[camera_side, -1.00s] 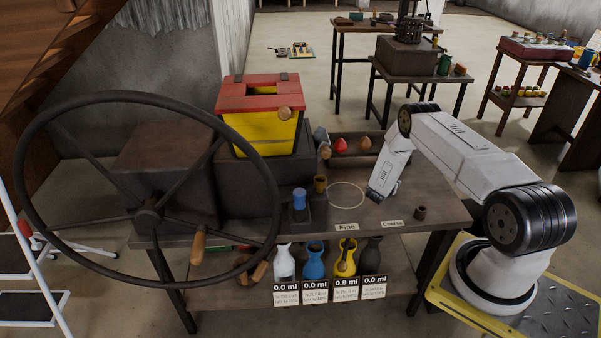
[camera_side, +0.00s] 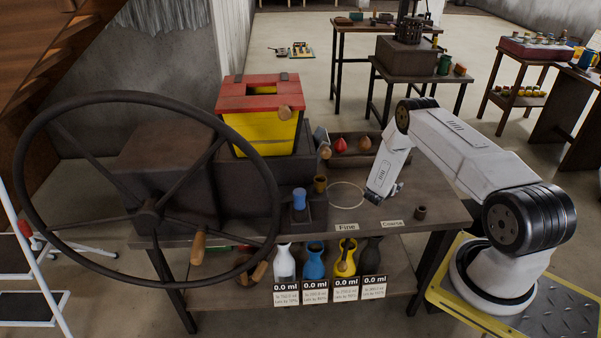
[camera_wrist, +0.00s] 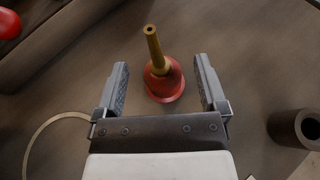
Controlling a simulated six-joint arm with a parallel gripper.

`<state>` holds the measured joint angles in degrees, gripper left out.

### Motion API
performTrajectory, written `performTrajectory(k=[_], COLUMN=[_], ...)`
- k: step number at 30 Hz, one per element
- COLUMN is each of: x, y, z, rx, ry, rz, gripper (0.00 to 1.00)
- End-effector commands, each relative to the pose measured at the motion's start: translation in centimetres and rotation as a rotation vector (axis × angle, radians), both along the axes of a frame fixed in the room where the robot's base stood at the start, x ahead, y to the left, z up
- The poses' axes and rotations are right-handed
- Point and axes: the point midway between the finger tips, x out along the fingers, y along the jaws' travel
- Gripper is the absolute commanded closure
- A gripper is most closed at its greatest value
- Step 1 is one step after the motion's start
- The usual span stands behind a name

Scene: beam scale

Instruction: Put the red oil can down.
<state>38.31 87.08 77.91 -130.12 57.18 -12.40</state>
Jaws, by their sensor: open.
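The red oil can (camera_wrist: 165,86) has a rounded red body and a brass-coloured spout. In the wrist view it stands on the brown bench top, between and slightly beyond the fingertips of my gripper (camera_wrist: 160,78). My gripper is open, with a visible gap between each finger and the can. In the side view my gripper (camera_side: 378,196) is low over the bench, right of the thin ring mark; the can cannot be made out there.
A dark hollow cup (camera_wrist: 294,128) stands to the right in the wrist view, also seen in the side view (camera_side: 420,213). A tray (camera_side: 372,137) with red items lies behind my gripper. A yellow and red hopper (camera_side: 262,130) and large handwheel (camera_side: 150,92) are to the left.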

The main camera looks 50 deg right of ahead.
Motion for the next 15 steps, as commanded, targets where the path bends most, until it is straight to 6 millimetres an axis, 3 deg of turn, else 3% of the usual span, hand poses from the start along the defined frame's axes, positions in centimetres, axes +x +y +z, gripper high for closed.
performTrajectory(k=[15], x=[-0.7], y=[5.9], z=[2.5], rx=[0.0], ry=[0.001], rz=[0.002], gripper=[0.09])
